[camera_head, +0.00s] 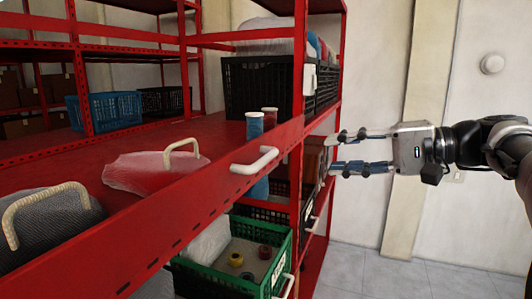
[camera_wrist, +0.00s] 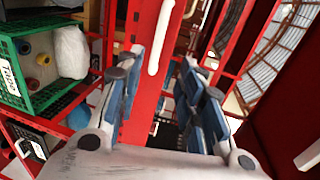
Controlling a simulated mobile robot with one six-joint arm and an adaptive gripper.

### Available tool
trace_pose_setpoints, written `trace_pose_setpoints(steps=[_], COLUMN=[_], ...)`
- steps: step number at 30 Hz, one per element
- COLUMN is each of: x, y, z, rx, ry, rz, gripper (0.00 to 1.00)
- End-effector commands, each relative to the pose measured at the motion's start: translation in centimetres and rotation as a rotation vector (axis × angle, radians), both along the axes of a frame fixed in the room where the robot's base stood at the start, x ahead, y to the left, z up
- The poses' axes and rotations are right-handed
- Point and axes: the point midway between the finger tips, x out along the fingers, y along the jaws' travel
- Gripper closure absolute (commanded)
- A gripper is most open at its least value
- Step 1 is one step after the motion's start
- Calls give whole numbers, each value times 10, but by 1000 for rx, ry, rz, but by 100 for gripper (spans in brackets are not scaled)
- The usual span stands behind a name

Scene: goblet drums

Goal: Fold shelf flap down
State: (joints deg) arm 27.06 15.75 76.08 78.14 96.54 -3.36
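The red shelf flap (camera_head: 215,184) runs along the front of the middle shelf as a long slanting strip. A white handle (camera_head: 255,161) is fixed to it. In the wrist view the handle (camera_wrist: 161,38) lies along the red strip (camera_wrist: 143,105), just beyond my fingertips. My gripper (camera_head: 336,154) is to the right of the handle, with its blue-padded fingers spread and pointing left. The wrist view also shows the fingers (camera_wrist: 163,75) apart with nothing between them. The gripper appears clear of the handle; the exact gap is hard to tell.
A green crate (camera_head: 232,262) with spools stands on the lower shelf. A black crate (camera_head: 262,86) is on the shelf behind. A covered bundle (camera_head: 155,172) and a mesh bag (camera_head: 45,228) lie on the middle shelf. Open floor (camera_head: 365,275) is at the right.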

Motion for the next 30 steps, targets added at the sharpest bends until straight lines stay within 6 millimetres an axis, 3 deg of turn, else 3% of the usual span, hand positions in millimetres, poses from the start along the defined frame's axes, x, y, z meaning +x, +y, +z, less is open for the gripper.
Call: trace_pose_setpoints(steps=[18, 24, 30], x=[42, 51, 53], y=[121, 144, 150], z=[-27, -33, -34], rx=[-3, -3, -4], ry=[3, 3, 2], rz=[5, 2, 1], gripper=[65, 65, 65])
